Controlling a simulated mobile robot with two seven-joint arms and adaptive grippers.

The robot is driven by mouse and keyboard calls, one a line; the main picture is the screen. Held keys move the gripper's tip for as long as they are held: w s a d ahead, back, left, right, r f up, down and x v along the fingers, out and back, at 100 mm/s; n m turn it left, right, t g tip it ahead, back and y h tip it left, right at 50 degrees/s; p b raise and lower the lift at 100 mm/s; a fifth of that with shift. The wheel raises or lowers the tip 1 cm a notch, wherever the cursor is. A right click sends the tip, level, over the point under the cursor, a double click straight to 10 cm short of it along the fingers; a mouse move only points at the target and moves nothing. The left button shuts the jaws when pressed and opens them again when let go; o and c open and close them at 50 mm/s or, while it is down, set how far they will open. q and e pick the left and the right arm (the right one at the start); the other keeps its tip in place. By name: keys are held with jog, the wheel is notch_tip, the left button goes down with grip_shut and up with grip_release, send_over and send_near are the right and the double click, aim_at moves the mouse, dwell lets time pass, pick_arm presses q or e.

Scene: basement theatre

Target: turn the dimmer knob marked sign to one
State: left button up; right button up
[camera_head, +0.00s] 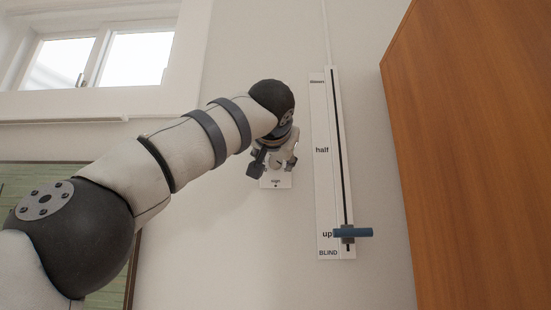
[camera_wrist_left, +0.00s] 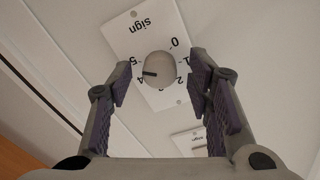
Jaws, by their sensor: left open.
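The sign knob (camera_wrist_left: 160,69) is a round pale dial on a white plate (camera_wrist_left: 124,36) marked "sign", upside down in the left wrist view. Numbers from 0 to 5 ring it. Its dark pointer line points left in that view, toward the side with 4 and 5. In the head view the sign plate (camera_head: 275,183) shows below my left gripper (camera_head: 273,162), which covers most of it. My left gripper is open, its fingers on either side of the knob with gaps showing. Depth to the knob is hard to tell. My right gripper is not in view.
A blind slider panel (camera_head: 321,190) with a blue handle (camera_head: 352,232) at "up" is on the wall just right of the gripper. An orange wooden panel (camera_head: 470,150) stands further right. Another white plate (camera_wrist_left: 185,141) is partly visible. A window (camera_head: 138,58) is upper left.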

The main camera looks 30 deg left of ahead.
pick_arm(q)
grip_shut()
